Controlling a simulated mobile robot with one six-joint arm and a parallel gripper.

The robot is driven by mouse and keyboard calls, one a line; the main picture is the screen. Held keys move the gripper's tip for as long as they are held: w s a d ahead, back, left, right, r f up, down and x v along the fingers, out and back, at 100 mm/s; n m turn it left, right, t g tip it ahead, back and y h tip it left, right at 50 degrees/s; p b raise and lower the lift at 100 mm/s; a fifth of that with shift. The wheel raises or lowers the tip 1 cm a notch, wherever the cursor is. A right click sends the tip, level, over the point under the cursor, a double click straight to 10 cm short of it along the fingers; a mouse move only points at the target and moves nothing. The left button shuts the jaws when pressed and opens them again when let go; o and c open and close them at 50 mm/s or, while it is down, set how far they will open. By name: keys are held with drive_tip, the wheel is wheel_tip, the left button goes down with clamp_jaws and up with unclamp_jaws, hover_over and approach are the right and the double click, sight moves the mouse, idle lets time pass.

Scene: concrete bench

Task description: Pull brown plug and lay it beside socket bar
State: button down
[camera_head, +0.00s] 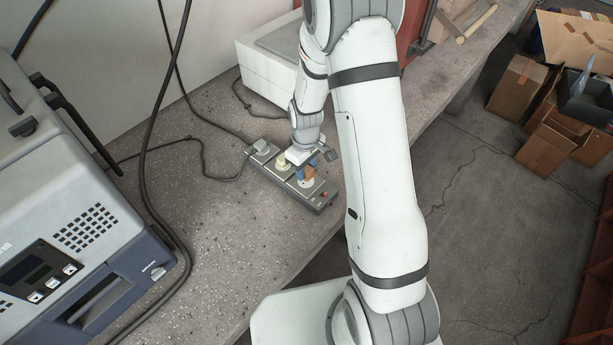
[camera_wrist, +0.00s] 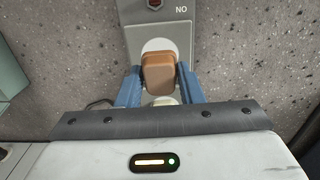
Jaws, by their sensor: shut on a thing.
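The brown plug (camera_wrist: 159,73) is between the two blue fingers of my gripper (camera_wrist: 160,88) in the wrist view. My gripper is shut on it. The plug is at a round white socket of the socket bar (camera_wrist: 137,40); I cannot tell whether it is fully seated. In the head view the brown plug (camera_head: 308,173) shows near the front end of the socket bar (camera_head: 321,200), with my gripper (camera_head: 310,168) over it. A cream plug (camera_head: 283,160) and a grey plug (camera_head: 261,146) sit farther back in the bar.
A grey and blue machine (camera_head: 70,220) stands at the left. A white box (camera_head: 268,75) stands behind the bar. Black cables run over the bench (camera_head: 215,215). Bare bench lies left of the bar; the bench edge is close on its right.

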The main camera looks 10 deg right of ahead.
drive_tip(key=shift+r+p, duration=0.8)
drive_tip(key=shift+r, duration=0.65)
